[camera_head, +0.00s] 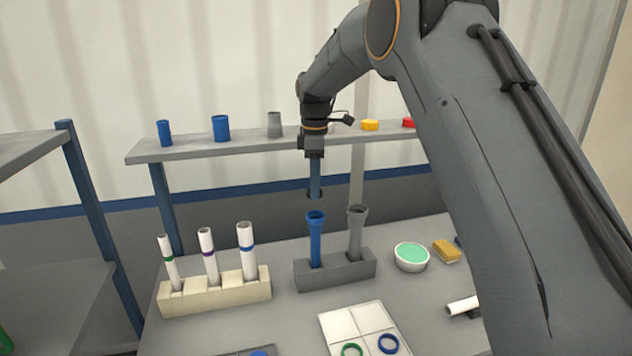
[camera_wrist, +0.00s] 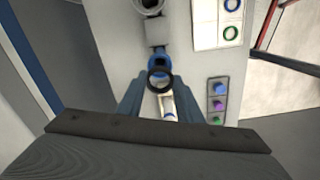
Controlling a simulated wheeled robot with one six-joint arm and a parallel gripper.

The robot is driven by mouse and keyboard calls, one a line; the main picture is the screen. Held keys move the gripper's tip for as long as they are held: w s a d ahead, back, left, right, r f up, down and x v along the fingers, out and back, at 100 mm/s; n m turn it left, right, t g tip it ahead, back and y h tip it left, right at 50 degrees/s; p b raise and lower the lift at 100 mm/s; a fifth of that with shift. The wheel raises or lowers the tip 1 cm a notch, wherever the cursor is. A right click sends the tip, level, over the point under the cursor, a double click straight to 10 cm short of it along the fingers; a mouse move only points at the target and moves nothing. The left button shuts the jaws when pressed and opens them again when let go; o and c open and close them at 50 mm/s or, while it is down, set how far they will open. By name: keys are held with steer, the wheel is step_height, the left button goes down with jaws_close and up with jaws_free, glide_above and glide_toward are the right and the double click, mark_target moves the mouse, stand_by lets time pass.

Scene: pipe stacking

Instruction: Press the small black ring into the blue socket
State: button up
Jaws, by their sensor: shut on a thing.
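The small black ring (camera_wrist: 160,69) is held between the fingertips of my gripper (camera_wrist: 160,84) in the wrist view. The ring is only a small dark shape at the fingertips there. The blue socket is the flared top of an upright blue pipe (camera_head: 315,245), standing in a grey block (camera_head: 335,276). In the wrist view the ring partly overlaps the blue socket (camera_wrist: 156,58), hiding part of its mouth.
A grey socketed pipe (camera_head: 356,235) stands close to the right in the same block. A beige rack (camera_head: 215,297) with white banded pipes stands left. A white tray (camera_head: 365,322) with green and blue rings lies in front. A bowl (camera_head: 411,258) sits right. A shelf (camera_head: 180,150) runs behind.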

steer(key=shift+f+b, duration=0.95)
steer(key=shift+f, duration=1.65)
steer(key=shift+d, duration=0.15)
steer(key=shift+f, duration=0.25)
steer(key=o, duration=1.5)
steer(key=shift+r, duration=0.1)
step_height(320, 180, up, 7)
steer(key=p, duration=0.4)
